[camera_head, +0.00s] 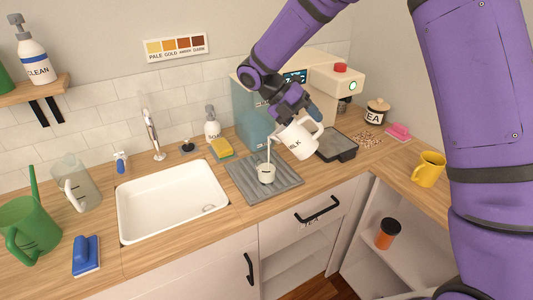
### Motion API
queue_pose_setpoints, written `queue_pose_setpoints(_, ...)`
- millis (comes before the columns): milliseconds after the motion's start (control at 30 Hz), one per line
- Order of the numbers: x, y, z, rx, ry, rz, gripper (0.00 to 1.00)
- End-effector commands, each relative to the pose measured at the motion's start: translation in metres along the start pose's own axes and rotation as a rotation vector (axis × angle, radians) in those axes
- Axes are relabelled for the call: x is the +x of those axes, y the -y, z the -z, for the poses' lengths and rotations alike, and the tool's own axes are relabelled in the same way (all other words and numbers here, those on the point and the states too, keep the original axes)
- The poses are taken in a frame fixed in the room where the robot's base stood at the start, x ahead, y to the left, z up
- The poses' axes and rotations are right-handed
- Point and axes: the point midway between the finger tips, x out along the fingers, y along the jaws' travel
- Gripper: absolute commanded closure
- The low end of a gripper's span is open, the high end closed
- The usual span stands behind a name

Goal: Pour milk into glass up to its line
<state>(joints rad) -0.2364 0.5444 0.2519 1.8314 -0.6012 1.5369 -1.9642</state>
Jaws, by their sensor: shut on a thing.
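My gripper (290,104) is shut on the white milk jug (297,141), which is lettered, partly as "ILK". It holds the jug tilted to the left above the grey ribbed mat. A thin white stream runs from the jug's left side down to the glass (266,173). The glass stands on the grey ribbed mat (285,189) and looks pale inside. Its line and the exact milk level are too small to tell. The gripper's fingertips are partly hidden by the jug and the arm.
A white sink (172,201) lies left of the mat, with a sponge (221,148) and soap bottle (212,124) behind. A coffee machine (300,85) and black tray (337,146) stand behind and right. A yellow mug (428,168) stands at right, a green watering can (30,226) at left.

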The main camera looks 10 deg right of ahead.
Motion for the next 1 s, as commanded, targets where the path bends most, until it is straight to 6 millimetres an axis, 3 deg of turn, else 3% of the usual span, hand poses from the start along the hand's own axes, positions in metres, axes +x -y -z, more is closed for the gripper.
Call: queue_pose_setpoints(1000,-0.014,0.002,0.0,0.0,0.001,0.121,0.85)
